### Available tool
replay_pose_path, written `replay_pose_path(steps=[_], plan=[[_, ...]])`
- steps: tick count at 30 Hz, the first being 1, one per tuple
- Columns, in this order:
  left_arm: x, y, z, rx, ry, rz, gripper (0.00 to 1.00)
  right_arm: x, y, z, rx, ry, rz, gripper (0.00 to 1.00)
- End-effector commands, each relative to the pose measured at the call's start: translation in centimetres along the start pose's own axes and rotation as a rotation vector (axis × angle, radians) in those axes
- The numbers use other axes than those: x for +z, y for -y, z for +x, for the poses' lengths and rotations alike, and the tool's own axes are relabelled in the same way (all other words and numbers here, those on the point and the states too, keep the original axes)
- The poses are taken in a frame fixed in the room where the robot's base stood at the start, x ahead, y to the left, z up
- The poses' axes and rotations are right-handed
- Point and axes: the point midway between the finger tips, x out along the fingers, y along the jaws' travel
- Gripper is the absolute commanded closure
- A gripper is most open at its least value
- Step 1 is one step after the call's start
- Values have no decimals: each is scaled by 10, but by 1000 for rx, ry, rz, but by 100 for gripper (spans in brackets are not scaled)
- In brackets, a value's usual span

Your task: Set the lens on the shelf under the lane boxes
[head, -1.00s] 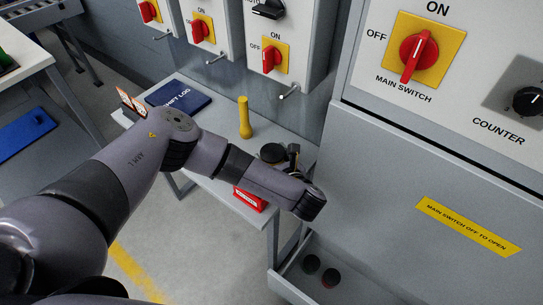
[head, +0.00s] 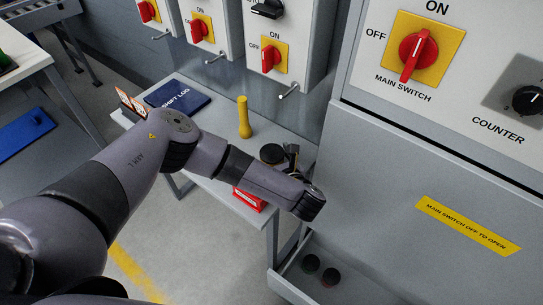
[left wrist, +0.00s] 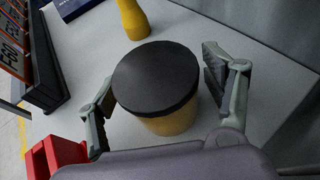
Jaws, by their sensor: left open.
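A round amber piece with a flat black top, which looks like the lens (left wrist: 168,122), stands upright on the grey shelf (head: 210,113). Its black top also shows in the head view (head: 271,153). My left gripper (left wrist: 158,72) is open, with one finger on each side of the lens; I cannot tell whether either finger touches it. In the head view my left gripper (head: 290,157) is partly hidden behind its own wrist. The lane boxes (head: 275,48) with red switches on yellow plates hang on the wall above the shelf. My right gripper is not in view.
A yellow flashlight-shaped object (head: 244,118), a blue shift log (head: 179,96) and a red box (head: 248,200) are on the shelf. Orange-and-white tags (left wrist: 12,45) stand at its left. A large grey cabinet (head: 400,190) closes off the right, with a low tray (head: 293,281) holding two dark round pieces.

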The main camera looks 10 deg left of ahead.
Motion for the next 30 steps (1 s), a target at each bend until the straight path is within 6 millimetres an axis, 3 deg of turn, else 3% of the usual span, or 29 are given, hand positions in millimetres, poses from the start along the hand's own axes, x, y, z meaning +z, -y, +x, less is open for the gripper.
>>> replay_pose_path(steps=[5, 11, 15, 21, 30], plan=[[1, 1, -17, -3, -3, 1, 26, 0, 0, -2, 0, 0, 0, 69], [1, 1, -62, -5, -5, 0, 26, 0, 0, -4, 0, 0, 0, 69], [6, 1, -98, -5, -2, 2, 26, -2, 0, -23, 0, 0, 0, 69], [6, 1, -115, -1, 0, 2, 26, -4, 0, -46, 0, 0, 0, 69], [2, 0, -121, 1, 1, -1, 26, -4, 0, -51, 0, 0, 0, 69]])
